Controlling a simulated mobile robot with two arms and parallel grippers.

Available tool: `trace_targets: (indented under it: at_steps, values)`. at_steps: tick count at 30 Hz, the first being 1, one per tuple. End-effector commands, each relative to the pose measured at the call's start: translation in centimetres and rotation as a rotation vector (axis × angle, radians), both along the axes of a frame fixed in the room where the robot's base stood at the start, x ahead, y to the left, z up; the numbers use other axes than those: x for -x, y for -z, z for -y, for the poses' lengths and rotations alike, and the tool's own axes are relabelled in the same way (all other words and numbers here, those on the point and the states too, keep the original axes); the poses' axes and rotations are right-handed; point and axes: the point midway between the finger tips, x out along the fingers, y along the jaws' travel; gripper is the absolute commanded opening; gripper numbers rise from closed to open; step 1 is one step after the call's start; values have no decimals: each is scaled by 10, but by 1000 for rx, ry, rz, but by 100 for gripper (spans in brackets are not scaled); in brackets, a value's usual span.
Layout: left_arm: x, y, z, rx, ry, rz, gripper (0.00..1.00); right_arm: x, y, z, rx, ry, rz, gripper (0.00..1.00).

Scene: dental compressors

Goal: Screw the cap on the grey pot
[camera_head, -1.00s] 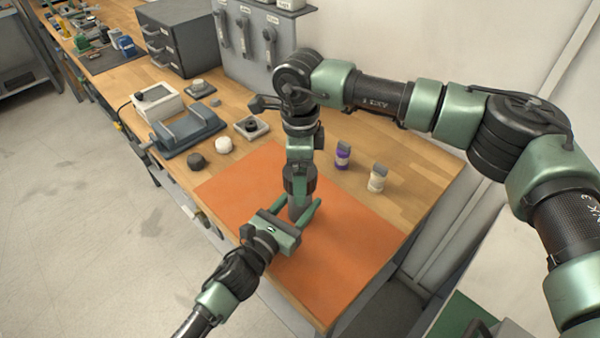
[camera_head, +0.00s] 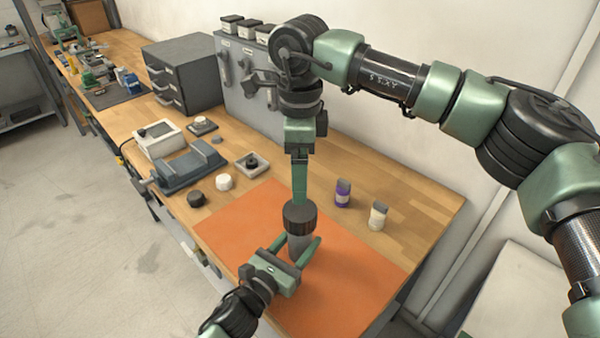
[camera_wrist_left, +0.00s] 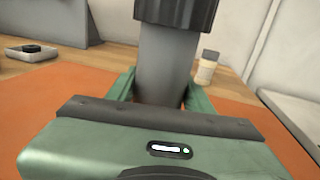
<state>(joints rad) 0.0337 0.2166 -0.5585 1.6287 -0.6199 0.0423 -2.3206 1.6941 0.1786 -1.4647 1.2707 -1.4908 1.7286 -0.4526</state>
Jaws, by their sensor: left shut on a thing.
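The grey pot (camera_head: 299,246) stands upright over the orange mat, with my left gripper (camera_head: 297,250) shut around its body. The left wrist view shows the pot (camera_wrist_left: 166,68) between the green fingers. A wide black ribbed cap (camera_head: 299,218) sits at the pot's top; it also shows in the left wrist view (camera_wrist_left: 176,12), cut off by the upper edge. My right gripper (camera_head: 300,202) points straight down from above, its fingers reaching the cap's top. The fingers are seen edge-on, so their gap and any grip on the cap are hidden.
The orange mat (camera_head: 345,270) is mostly clear. A purple jar (camera_head: 342,194) and a cream jar (camera_head: 377,216) stand right of the arms. A black cap (camera_head: 196,199), a white cap (camera_head: 224,182) and a grey press-like device (camera_head: 190,168) lie to the left.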

Motion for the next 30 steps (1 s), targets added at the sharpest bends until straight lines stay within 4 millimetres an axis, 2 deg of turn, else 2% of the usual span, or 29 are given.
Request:
trace_targets:
  at_steps: [1, 2, 4, 16, 27, 30]
  values:
    - [1, 1, 0, -1, 0, -3, 0, 0, 0, 0, 0, 0, 0, 90]
    - [1, 1, 0, -1, 0, -3, 57, 0, 0, 0, 0, 0, 0, 90]
    - [0, 1, 0, 0, 0, -2, 76, 0, 0, 0, 0, 0, 0, 90]
    - [5, 2, -3, -1, 0, -2, 77, 0, 2, 0, 0, 0, 0, 90]
    - [53, 4, -35, -2, 0, -2, 77, 0, 16, 0, 0, 0, 0, 90]
    - [61, 3, -41, -1, 0, -3, 77, 0, 18, 0, 0, 0, 0, 90]
